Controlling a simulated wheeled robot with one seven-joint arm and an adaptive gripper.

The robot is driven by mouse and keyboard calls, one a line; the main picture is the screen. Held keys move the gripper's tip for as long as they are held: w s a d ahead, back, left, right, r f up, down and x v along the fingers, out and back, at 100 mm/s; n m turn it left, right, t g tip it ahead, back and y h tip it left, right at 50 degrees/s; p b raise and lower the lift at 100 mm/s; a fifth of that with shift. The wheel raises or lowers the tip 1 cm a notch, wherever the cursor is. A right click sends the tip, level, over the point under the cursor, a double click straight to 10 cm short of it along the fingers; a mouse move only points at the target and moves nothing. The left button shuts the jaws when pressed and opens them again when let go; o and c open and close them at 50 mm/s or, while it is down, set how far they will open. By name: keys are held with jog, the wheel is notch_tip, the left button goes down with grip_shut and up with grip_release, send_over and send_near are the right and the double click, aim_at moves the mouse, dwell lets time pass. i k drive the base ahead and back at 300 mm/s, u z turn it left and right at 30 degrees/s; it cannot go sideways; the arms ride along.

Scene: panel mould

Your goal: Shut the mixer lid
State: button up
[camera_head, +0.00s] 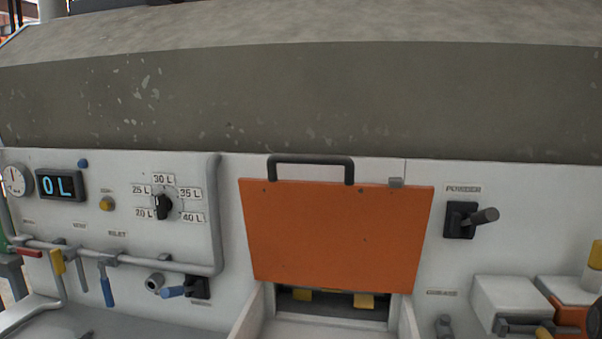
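An orange panel (338,238) is set on the white machine front in the middle of the view. A dark bar handle (310,160) stands at its top edge. I cannot tell for sure whether this panel is the mixer lid; no part is labelled as such. My gripper is not in view.
A white panel holds a volume dial (163,206), a display (61,186) reading "0L" and a gauge (16,180). A black lever (472,218) sits under "POWDER". Grey pipes (130,258) and a blue-handled valve (183,290) stand out at left. A white box (512,299) is at lower right.

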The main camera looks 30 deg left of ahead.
aim_at(349, 235)
jog(key=k, duration=0.5)
jog(key=u, duration=0.55)
jog(key=k, duration=1)
jog(key=z, duration=1.9)
jog(key=i, duration=1.1)
jog(key=u, duration=2.55)
